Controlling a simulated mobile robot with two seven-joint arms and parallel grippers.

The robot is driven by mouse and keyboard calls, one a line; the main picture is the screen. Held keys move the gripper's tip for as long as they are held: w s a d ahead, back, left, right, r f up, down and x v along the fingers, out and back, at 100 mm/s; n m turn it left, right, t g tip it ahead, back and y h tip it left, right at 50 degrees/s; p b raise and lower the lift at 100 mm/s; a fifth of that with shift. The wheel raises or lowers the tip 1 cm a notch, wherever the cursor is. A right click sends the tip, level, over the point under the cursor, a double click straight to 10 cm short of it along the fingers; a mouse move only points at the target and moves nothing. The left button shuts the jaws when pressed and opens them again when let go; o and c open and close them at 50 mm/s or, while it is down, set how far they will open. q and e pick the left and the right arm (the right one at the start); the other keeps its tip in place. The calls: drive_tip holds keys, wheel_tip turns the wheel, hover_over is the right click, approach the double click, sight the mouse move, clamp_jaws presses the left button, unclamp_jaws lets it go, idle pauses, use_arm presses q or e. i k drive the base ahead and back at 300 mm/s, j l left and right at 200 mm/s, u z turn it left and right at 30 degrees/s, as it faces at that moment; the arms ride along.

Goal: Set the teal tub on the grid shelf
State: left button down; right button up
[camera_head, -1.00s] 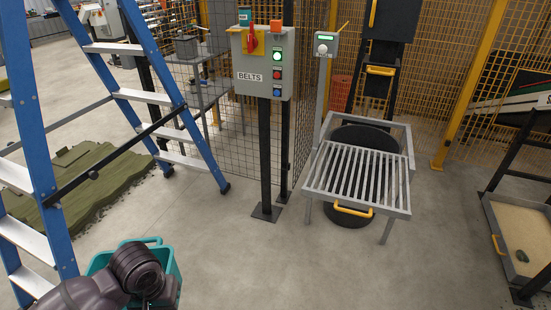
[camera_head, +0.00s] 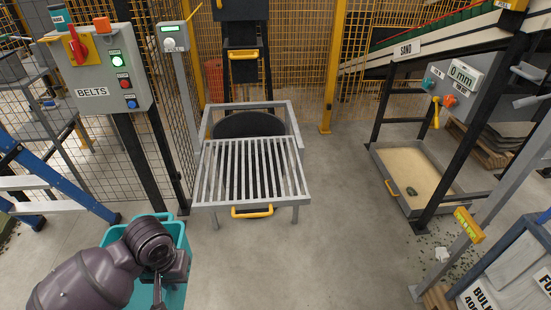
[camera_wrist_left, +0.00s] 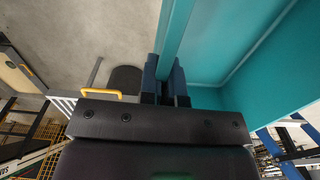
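The teal tub (camera_head: 181,236) is at the lower left of the head view, partly hidden behind my left arm. My left gripper (camera_head: 160,286) is at the tub; in the left wrist view its dark fingers (camera_wrist_left: 170,82) are closed on the wall of the tub (camera_wrist_left: 265,65). The grid shelf (camera_head: 250,172), a grey slatted grate with a raised frame behind and a yellow front handle, stands ahead and to the right of the tub. Its bars look empty. The tub is apart from the shelf. My right gripper is out of view.
A sand tray (camera_head: 411,208) under a black frame lies right. A dark round object (camera_head: 248,124) sits behind the grate. Floor before the shelf is clear.

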sight(250, 170)
drive_tip(key=i+j+z, duration=0.2)
drive_tip(key=i, duration=0.15)
drive_tip(key=i+j+z, duration=0.25)
drive_tip(key=i+j, duration=0.15)
drive_tip(key=i, duration=0.2)
drive_tip(key=i+j, duration=0.15)
drive_tip(key=i, duration=0.15)
